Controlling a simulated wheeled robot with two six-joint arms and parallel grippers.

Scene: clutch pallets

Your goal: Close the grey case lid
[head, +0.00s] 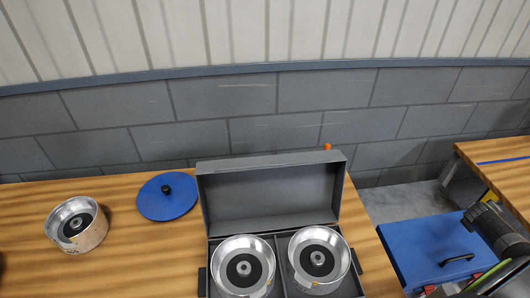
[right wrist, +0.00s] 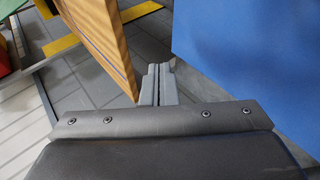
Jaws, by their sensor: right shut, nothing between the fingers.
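The grey case (head: 282,270) stands on the wooden table near its right end. Its lid (head: 270,195) is raised, standing up at the back of the case with its hollow inside facing me. Two silver round clutch parts, one on the left (head: 243,268) and one on the right (head: 318,260), sit side by side in the case. My right gripper (right wrist: 160,85) is shut and empty in the right wrist view, between a wooden table edge and a blue surface. In the head view my right arm is at the far right, well apart from the case. My left gripper is not in view.
On the table (head: 130,255) are a blue disc with a black knob (head: 168,196) and another silver clutch part (head: 76,224). A blue box with a black handle (head: 430,250) stands right of the table. An orange tip (head: 327,147) shows behind the lid. A grey wall runs behind.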

